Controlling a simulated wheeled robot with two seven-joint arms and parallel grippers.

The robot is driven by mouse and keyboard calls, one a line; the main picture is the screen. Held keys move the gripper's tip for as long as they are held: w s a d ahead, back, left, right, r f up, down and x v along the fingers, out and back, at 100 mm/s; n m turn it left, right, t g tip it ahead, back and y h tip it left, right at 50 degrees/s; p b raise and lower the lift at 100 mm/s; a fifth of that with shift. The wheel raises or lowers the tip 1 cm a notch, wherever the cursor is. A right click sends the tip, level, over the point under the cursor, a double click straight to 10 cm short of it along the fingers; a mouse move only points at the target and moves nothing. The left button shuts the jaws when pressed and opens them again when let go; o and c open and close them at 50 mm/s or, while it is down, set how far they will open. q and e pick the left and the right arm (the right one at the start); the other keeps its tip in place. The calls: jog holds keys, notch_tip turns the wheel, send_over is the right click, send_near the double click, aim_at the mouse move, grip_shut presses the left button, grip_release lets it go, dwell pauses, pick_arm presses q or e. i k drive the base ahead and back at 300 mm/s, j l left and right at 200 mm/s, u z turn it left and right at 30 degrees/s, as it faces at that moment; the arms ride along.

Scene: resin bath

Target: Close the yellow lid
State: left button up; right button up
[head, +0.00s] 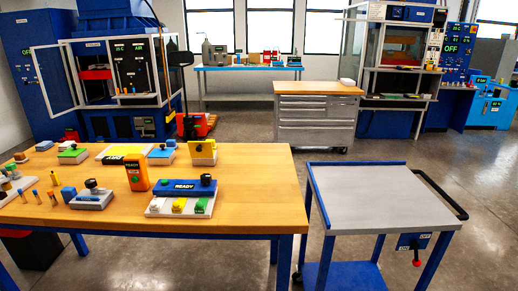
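A small yellow panel (202,149) stands upright at the back right of the wooden table (255,190), above a pale base. It looks like the yellow lid in a raised position, but it is too small to see a hinge. A flat yellow piece with dark lettering (123,155) lies on the table to its left. Neither of my grippers is in view, and nothing is seen touching the yellow panel.
In front of the panel are a blue READY device (183,188), a tray with coloured knobs (178,206) and an orange READY unit (136,171). Several small devices crowd the table's left. Its right part is clear. A bare grey cart (380,200) stands to the right.

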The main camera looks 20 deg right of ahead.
aim_at(197, 150)
jog(key=z, duration=0.25)
jog(key=i+j+z, duration=0.35)
jog(key=i+j, duration=0.55)
